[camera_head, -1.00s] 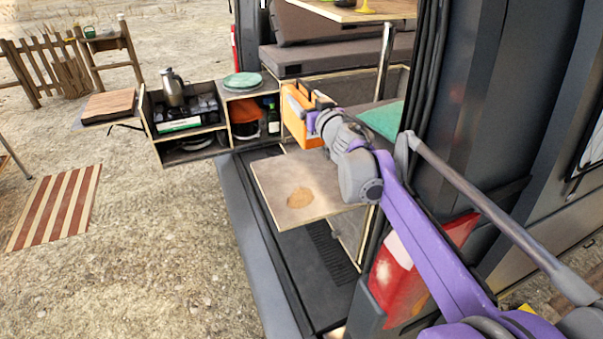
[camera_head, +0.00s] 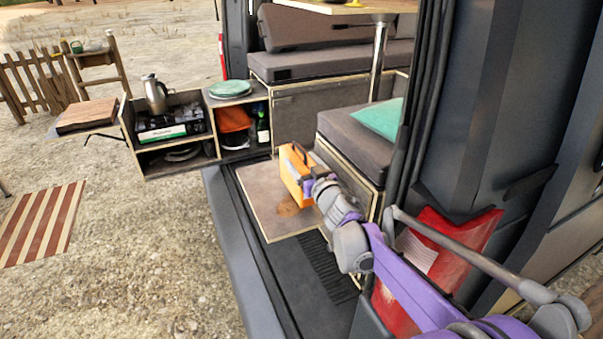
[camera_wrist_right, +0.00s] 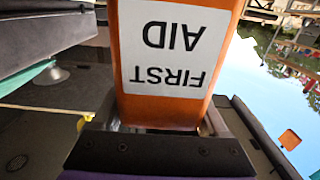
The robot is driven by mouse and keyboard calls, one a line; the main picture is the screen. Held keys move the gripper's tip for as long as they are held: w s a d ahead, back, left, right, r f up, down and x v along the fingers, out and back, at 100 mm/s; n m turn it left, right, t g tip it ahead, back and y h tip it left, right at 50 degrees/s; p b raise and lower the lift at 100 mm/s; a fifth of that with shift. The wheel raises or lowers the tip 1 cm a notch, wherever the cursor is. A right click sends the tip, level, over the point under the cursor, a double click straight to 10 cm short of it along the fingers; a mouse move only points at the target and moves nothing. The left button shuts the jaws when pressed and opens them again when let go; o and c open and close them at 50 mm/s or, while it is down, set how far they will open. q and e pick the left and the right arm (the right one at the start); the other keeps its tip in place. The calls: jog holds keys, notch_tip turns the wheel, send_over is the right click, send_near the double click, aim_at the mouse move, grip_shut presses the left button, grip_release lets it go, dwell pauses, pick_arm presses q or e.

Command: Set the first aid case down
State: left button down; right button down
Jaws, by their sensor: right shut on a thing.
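The orange first aid case (camera_head: 293,172) is upright at the far end of my right arm in the head view, over or on the wooden pull-out board (camera_head: 258,203). I cannot tell whether its base touches the board. My right gripper (camera_head: 312,188) is shut on the case. In the right wrist view the case (camera_wrist_right: 170,108) fills the middle, with its white FIRST AID label upside down, and the gripper (camera_wrist_right: 160,140) holds it. My left gripper is not in view.
A grey cushioned bench (camera_head: 352,143) with a green pillow (camera_head: 380,119) stands right behind the case. A kitchen box (camera_head: 180,165) with a kettle (camera_head: 155,94) is to the left. The board's front left part is bare apart from a round mark.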

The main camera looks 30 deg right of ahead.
jog(key=shift+f, duration=1.55)
jog(key=shift+f, duration=0.15)
grip_release()
jog(key=shift+r, duration=0.25)
jog(key=s+b, duration=0.1)
jog(key=s, duration=1.1)
jog(key=shift+a, duration=0.35)
jog(key=shift+f, duration=0.1)
